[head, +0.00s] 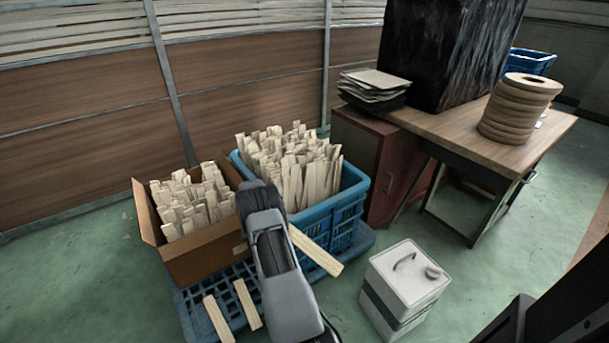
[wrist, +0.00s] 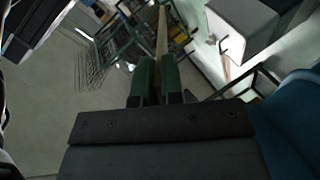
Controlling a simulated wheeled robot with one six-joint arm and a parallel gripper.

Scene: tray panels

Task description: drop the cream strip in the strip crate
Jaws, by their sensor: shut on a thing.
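The cream strip (head: 316,251) is a long, flat pale piece. In the head view it slants out to the lower right from behind my arm, in front of the blue crate. In the wrist view my gripper (wrist: 161,78) has its green fingers shut on the strip (wrist: 162,34), which points away from the camera. My arm hides the fingers in the head view. The strip crate (head: 345,208) is a blue plastic crate packed with upright cream strips. My arm covers its front left part.
A cardboard box (head: 208,252) of similar strips stands left of the crate. Two loose strips (head: 247,304) lie on the blue pallet (head: 188,300). A white lidded container (head: 405,283) stands at the right. Behind it are a red-brown cabinet (head: 362,160) and a wooden table (head: 452,128).

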